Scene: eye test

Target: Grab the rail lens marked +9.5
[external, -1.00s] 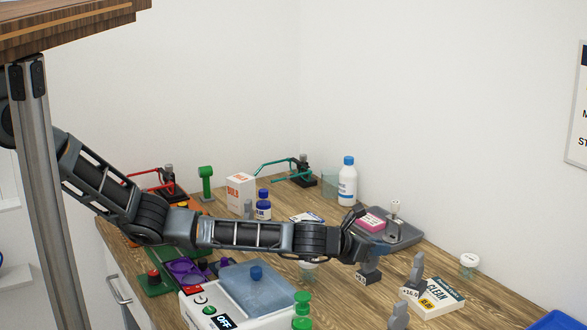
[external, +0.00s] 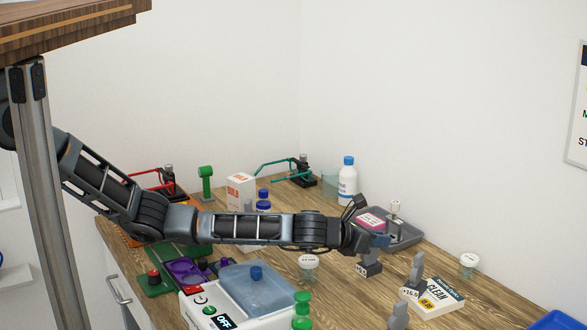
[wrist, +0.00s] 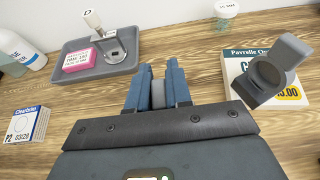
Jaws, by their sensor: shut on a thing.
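My gripper (external: 376,242) is shut on a grey rail lens (external: 371,262) with a dark base. Its small white label seems to read +9.5, though it is tiny. The base seems slightly above the table. In the wrist view, the grey top of the held lens (wrist: 157,83) shows between the blue fingers; its lower part is hidden. A second grey rail lens (external: 417,268) stands to the right, its label looking like +16.5. It also shows at the right of the wrist view (wrist: 268,75). Another grey piece (external: 399,316) stands nearer the front edge.
A white and yellow box (external: 438,300) lies beside the second lens. A grey tray (external: 405,238) with a pink block is behind my gripper. White-lidded jars (external: 308,268) (external: 468,265) stand on either side. A white device (external: 245,305) with a bluish cover sits front left.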

